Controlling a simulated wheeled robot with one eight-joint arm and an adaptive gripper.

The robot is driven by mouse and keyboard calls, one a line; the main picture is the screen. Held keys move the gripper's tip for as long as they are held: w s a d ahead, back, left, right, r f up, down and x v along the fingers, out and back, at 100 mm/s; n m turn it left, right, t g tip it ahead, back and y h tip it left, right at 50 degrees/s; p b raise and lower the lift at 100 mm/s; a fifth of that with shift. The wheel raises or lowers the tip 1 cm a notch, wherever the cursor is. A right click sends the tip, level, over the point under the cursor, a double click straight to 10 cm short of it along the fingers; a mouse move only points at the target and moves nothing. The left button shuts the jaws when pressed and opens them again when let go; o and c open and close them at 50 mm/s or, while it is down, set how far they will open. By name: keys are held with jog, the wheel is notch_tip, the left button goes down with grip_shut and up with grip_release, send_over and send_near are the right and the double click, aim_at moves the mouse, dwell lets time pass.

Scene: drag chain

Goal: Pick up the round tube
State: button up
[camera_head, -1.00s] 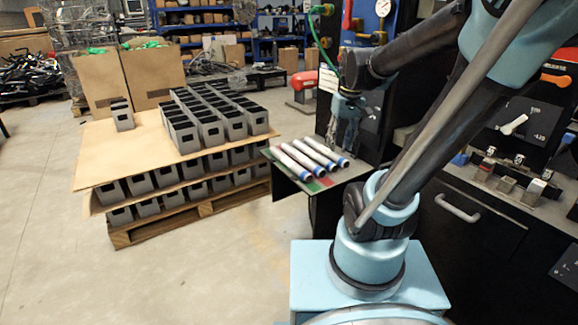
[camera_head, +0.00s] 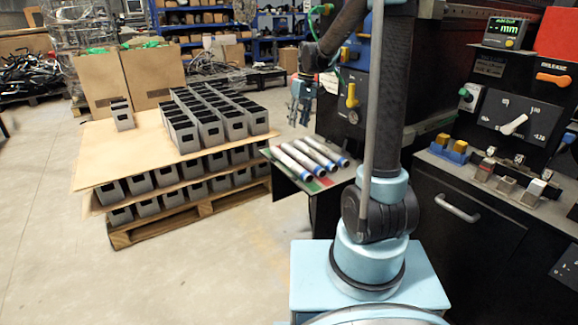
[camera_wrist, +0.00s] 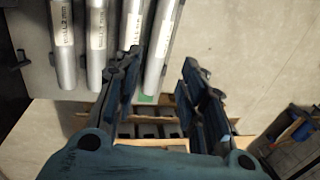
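Several round tubes (camera_head: 308,158) lie side by side on a small stand. They are silvery with blue ends in the head view. In the wrist view, several silver tubes with printed labels show at the top, the rightmost one (camera_wrist: 163,45) lying in line with the gap between my fingers. My gripper (camera_head: 302,112) hangs above the tubes with its fingers pointing down. In the wrist view my gripper (camera_wrist: 160,85) is open, with nothing between the fingertips that I can see held.
The stand's grey top (camera_wrist: 38,70) has red and green marks. A pallet (camera_head: 190,219) with cardboard sheets and many grey boxes (camera_head: 237,126) stands to the left. A dark machine with knobs and a handle (camera_head: 457,208) stands at right. The floor at front left is clear.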

send_over(290, 159)
jog(key=w, duration=0.1)
jog(key=f, duration=1.1)
jog(key=shift+w+d+f, duration=0.1)
jog(key=shift+d+f, duration=0.2)
jog(key=shift+f, duration=0.05)
jog(key=shift+s+a+f, duration=0.1)
jog(key=shift+s+f, duration=0.1)
jog(key=shift+f, duration=0.8)
jog(key=shift+s+a+f, duration=0.1)
jog(key=shift+s+f, duration=0.05)
jog(key=shift+f, duration=0.8)
jog(key=shift+s+a+f, duration=0.1)
jog(key=shift+s+f, duration=0.1)
jog(key=shift+f, duration=0.8)
grip_shut()
jog(key=shift+r, duration=0.1)
